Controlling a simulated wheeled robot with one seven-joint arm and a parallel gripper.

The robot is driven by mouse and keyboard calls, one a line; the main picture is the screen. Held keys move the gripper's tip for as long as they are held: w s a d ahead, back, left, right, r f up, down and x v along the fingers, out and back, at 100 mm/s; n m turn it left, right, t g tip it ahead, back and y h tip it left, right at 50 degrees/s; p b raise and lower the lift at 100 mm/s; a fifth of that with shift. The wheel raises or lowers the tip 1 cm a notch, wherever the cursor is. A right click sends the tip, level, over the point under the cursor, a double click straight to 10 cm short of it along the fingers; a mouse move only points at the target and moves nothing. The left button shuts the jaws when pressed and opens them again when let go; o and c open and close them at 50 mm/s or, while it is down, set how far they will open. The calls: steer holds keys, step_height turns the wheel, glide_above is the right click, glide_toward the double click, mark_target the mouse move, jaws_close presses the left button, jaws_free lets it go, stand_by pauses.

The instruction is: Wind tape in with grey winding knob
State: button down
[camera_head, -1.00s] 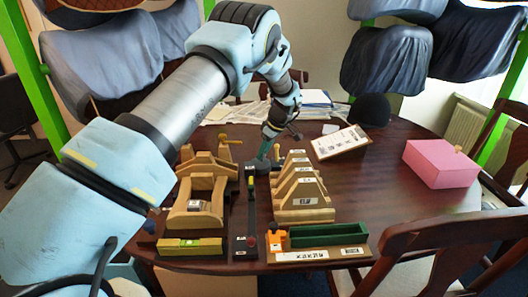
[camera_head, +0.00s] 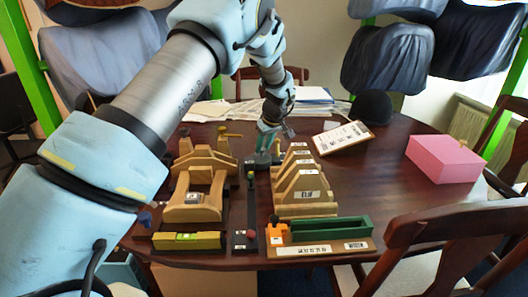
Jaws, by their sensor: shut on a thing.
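My gripper (camera_head: 267,152) points down at the far end of a long dark measuring strip (camera_head: 250,207), beyond the wooden forms. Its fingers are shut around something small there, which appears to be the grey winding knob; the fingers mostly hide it. A small dark block with a pale label (camera_head: 250,172) sits just left of the fingers. The strip runs toward the near table edge. At its near end are a red button (camera_head: 251,234) and a pale label. The tape itself is too small to make out.
A wooden saddle stand (camera_head: 200,200) is left of the strip, stepped wooden arches (camera_head: 304,195) right. A green tray (camera_head: 330,230) and a yellow-green block (camera_head: 188,241) lie in front. A clipboard (camera_head: 343,138) and pink box (camera_head: 445,158) stand right, with clear table between.

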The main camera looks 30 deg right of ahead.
steer(key=m+b, duration=0.1)
steer(key=m+h, duration=0.1)
steer(key=m, duration=0.1)
steer(key=shift+a+m+h+b, duration=0.2)
steer(key=shift+m+h+b, duration=0.1)
steer(key=shift+b, duration=0.05)
steer(key=m, duration=0.1)
steer(key=m+h, duration=0.1)
steer(key=m, duration=0.1)
steer(key=shift+w+a+r+m+g, duration=0.1)
steer(key=shift+w+a+m+g, duration=0.05)
steer(key=shift+m+g, duration=0.15)
steer(key=m+g+h+p, duration=0.1)
steer(key=m, duration=0.2)
steer(key=shift+a+m, duration=0.1)
steer(key=shift+m, duration=0.2)
steer(key=shift+w+m+g+h+p, duration=0.1)
steer(key=shift+m+g+h+p, duration=0.2)
steer(key=shift+m, duration=0.65)
steer(key=shift+w+m+g+h+p, duration=0.1)
steer(key=shift+m+g+h+p, duration=0.2)
steer(key=shift+m, duration=0.65)
steer(key=c, duration=0.6)
jaws_free()
